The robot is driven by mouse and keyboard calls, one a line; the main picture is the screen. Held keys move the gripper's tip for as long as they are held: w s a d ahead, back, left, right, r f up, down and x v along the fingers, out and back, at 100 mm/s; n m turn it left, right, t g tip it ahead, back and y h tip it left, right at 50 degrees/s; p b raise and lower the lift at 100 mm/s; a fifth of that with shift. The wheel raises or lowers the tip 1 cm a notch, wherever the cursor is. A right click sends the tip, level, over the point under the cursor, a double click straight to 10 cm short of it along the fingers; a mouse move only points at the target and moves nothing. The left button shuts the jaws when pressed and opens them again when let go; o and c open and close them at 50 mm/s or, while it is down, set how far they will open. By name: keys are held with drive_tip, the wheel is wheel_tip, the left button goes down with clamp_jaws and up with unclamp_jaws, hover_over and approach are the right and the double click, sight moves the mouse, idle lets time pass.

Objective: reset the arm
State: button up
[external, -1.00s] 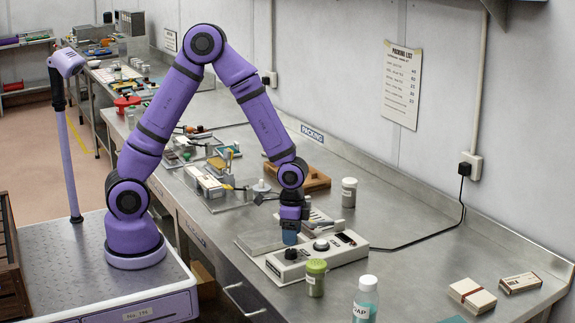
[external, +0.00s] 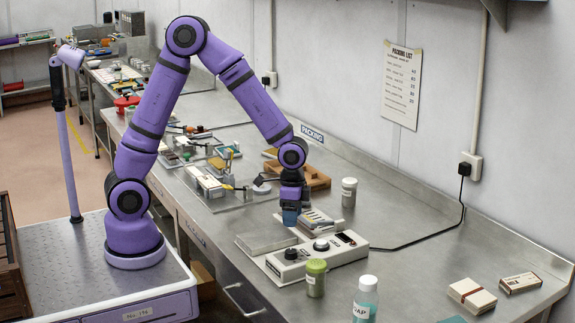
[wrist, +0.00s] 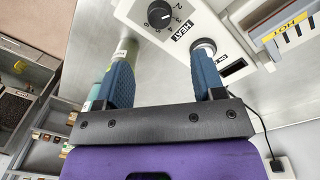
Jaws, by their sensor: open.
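The heater box also shows in the wrist view, with a black dial (wrist: 160,14) marked HEAT and a round pale button (wrist: 204,47). The gripper stands clear of the box. A flat grey plate (external: 266,242) lies at the box's left.
A green-lidded jar (external: 316,278) and a soap bottle (external: 365,300) stand in front of the box. Clamps and trays (external: 212,180) crowd the bench's left. A black cable (external: 420,241) runs to the wall socket. Bench right of the box is mostly clear.

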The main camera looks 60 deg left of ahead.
drive_tip(key=shift+r, duration=0.1)
drive_tip(key=s+a+r+n+t, duration=0.25)
drive_tip(key=s+a+r, duration=0.35)
drive_tip(key=a+r, duration=0.35)
drive_tip(key=s+a+r+n+t, duration=0.25)
drive_tip(key=s+a+r, duration=0.25)
drive_tip(key=a+r, duration=0.45)
drive_tip(key=s+a+r+n, duration=0.3)
drive_tip(key=s+a, duration=0.1)
drive_tip(key=s, duration=0.5)
drive_tip(key=shift+s+r+t, duration=0.15)
drive_tip(key=shift+r+t, duration=0.15)
drive_tip(key=shift+r, duration=0.1)
idle(1.7)
